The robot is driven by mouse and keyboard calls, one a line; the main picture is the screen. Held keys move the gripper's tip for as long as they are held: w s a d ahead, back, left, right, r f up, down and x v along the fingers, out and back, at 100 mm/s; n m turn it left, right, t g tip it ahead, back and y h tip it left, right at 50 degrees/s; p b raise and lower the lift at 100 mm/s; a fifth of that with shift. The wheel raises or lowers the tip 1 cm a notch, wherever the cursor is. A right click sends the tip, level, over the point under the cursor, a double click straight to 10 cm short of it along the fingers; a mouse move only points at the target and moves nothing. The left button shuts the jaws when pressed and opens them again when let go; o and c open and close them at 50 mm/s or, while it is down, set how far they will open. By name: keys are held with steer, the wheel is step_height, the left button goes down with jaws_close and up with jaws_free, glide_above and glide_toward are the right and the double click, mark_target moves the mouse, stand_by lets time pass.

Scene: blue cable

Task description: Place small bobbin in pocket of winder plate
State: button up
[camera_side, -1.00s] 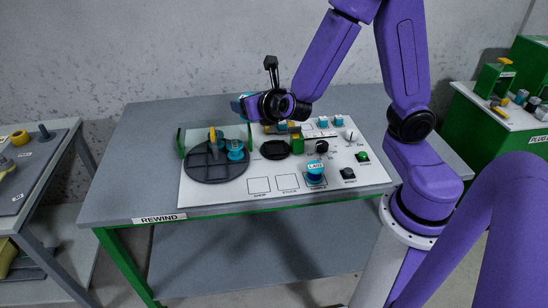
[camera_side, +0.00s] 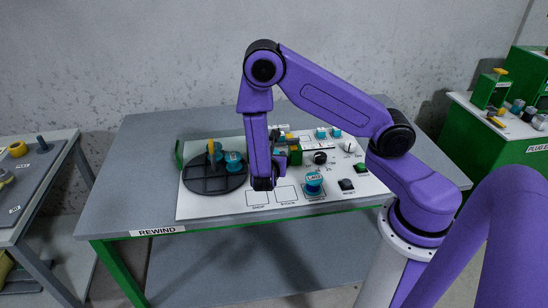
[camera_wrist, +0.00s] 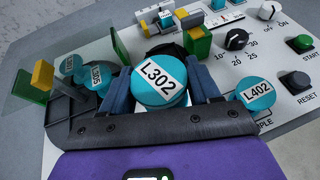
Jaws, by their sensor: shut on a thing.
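My gripper (camera_wrist: 162,92) is shut on a teal bobbin labelled L302 (camera_wrist: 158,80), its round top facing the wrist camera. Blue fingers stand on both sides of it. In the side view my wrist hides the fingers and this bobbin, just right of the dark round winder plate (camera_side: 213,184). The plate also shows at the left of the wrist view (camera_wrist: 62,108). Two teal bobbins, nearer (camera_side: 233,162) and farther (camera_side: 216,154), stand on the plate, by a yellow upright piece (camera_side: 211,145). Another teal bobbin, L402 (camera_side: 314,183), stands on the panel at right. The plate's pocket is not clear.
A clear guard with green posts (camera_side: 179,155) stands at the plate's left and back. A green block (camera_side: 295,156), knobs (camera_side: 320,158) and buttons (camera_side: 361,168) stand on the white panel (camera_side: 225,206). The panel's front strip is mostly clear.

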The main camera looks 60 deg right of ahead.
steer(key=x, duration=1.1)
steer(key=shift+s+a+f, duration=0.1)
steer(key=shift+s+f, duration=0.05)
steer(key=shift+f, duration=0.2)
steer(key=x, duration=0.2)
steer(key=f+x, duration=0.1)
steer(key=x, duration=0.1)
steer(key=shift+a, duration=0.1)
steer(key=o, duration=0.8)
steer(key=shift+f, duration=0.1)
steer(key=shift+c, duration=0.2)
